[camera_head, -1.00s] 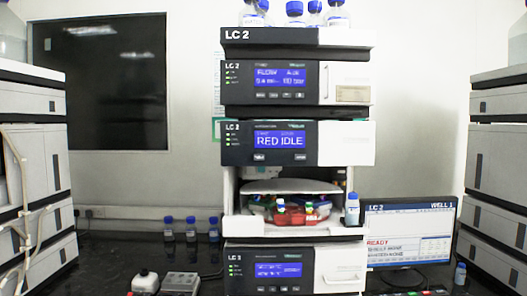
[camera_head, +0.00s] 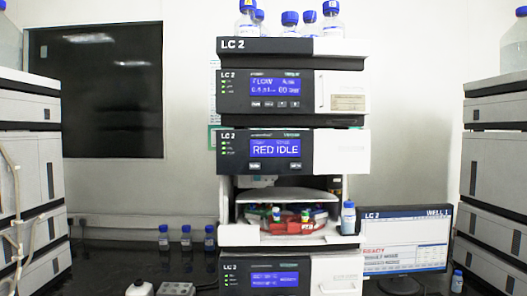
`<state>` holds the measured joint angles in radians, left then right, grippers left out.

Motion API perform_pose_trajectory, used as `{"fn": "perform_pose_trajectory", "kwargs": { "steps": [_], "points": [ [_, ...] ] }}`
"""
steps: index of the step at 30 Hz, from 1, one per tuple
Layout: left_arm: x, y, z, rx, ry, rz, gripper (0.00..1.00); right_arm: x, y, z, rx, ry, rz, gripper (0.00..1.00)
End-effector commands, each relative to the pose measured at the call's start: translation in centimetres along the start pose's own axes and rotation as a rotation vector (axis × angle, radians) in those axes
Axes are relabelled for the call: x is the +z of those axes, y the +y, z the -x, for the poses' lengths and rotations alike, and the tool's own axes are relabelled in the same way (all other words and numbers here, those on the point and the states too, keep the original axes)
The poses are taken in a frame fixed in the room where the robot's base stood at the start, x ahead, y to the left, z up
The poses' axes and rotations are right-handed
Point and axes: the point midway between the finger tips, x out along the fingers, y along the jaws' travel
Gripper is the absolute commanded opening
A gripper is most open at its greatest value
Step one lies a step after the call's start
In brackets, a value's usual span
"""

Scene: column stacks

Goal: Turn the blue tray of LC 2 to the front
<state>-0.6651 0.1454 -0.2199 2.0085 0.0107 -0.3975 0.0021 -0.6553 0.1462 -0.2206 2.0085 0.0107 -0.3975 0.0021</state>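The LC 2 stack (camera_head: 290,90) stands in the middle of the head view. Its sampler display (camera_head: 275,148) reads "RED IDLE". Below it, the open sampler bay (camera_head: 240,235) holds a round carousel under a pale cover (camera_head: 288,195). A red tray (camera_head: 292,226) faces the front, with small capped vials standing at it. Bits of green and blue show behind and beside the red tray, but I cannot make out the blue tray clearly. Neither of my grippers is in view.
A blue-capped bottle (camera_head: 348,217) stands at the bay's right front edge. A monitor (camera_head: 405,240) reading "LC 2" and "READY" stands to the right. Blue-capped bottles (camera_head: 186,238) and a small grey box (camera_head: 176,289) sit on the dark bench. Other stacks flank both sides.

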Motion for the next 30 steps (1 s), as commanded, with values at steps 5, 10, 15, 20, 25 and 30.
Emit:
{"fn": "perform_pose_trajectory", "kwargs": {
  "steps": [5, 10, 15, 20, 25, 30],
  "points": [
    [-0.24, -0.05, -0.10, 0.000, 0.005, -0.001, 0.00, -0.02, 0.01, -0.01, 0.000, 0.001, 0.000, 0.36],
    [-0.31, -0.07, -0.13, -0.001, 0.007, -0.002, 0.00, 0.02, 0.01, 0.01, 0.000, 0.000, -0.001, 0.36],
    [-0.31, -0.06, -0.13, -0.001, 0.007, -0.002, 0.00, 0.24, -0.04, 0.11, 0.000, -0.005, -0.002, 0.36],
    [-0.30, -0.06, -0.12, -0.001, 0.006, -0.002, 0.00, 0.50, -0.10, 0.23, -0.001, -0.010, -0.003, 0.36],
    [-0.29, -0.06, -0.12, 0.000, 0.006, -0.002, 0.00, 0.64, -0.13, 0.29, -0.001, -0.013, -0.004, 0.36],
    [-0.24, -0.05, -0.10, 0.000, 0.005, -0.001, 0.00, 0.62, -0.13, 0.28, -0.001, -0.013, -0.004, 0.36]
  ]
}}
